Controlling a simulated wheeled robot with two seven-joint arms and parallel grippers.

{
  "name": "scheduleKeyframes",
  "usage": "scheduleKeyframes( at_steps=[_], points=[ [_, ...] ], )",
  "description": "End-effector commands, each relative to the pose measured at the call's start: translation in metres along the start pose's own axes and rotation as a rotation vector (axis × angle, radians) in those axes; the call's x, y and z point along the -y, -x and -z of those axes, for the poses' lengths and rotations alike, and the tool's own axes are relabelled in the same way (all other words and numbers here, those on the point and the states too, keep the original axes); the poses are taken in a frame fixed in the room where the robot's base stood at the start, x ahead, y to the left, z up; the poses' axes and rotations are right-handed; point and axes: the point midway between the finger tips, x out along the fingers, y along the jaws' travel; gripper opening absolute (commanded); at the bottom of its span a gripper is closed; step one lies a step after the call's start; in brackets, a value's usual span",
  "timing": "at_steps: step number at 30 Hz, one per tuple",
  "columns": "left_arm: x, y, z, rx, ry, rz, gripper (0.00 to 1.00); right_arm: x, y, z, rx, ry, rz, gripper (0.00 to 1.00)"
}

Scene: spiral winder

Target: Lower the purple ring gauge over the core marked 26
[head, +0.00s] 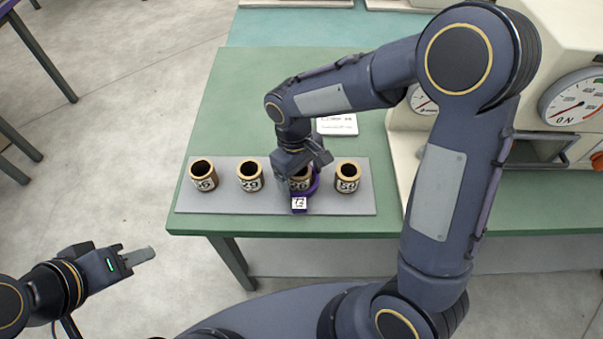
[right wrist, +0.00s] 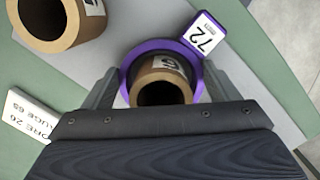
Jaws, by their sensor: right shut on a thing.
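The purple ring gauge (head: 314,187) with a white tag reading 72 is around the third core from the left (head: 300,183). The right wrist view shows the ring (right wrist: 133,56) encircling this tan core (right wrist: 163,73), with a gap inside the ring. I cannot tell whether the ring rests on the plate. The core's number is partly hidden and hard to read. My right gripper (head: 305,170) points down over this core; in the right wrist view its fingers (right wrist: 160,92) are shut on opposite sides of the ring. My left gripper (head: 137,257) is off the table at lower left, its opening unclear.
Other cores stand on the grey plate (head: 225,204): two to the left (head: 203,177) (head: 250,177) and one to the right (head: 347,178). A printed card (head: 337,125) lies behind. A cream machine with dials (head: 540,60) stands at right. The green table (head: 240,100) is clear at back left.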

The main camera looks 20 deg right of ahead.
Motion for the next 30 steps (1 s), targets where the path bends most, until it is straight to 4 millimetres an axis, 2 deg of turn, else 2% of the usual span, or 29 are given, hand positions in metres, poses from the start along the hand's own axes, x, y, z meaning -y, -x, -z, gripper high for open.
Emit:
scheduleKeyframes(
  at_steps=[10,11,15,23,26,30],
  points=[
    [0.001,-0.002,-0.001,0.0,0.0,0.0,0.36,0.0,-0.003,0.0,0.0,0.0,0.0,0.53],
    [0.001,-0.002,-0.001,0.0,0.0,0.0,0.36,0.0,-0.003,0.0,0.0,0.0,0.0,0.84],
    [0.001,-0.002,-0.001,0.0,0.0,0.0,0.36,0.0,-0.003,0.0,0.0,0.0,0.0,1.0],
    [0.001,-0.002,-0.001,0.0,0.0,0.0,0.36,0.0,0.0,0.001,-0.001,0.0,0.0,1.0],
    [0.001,-0.001,-0.001,0.0,0.0,0.0,0.36,0.0,0.011,0.001,-0.003,-0.001,-0.001,1.0],
    [0.001,-0.001,-0.001,0.0,0.0,0.0,0.36,0.0,0.036,0.002,-0.006,0.0,-0.001,1.0]
  ],
)
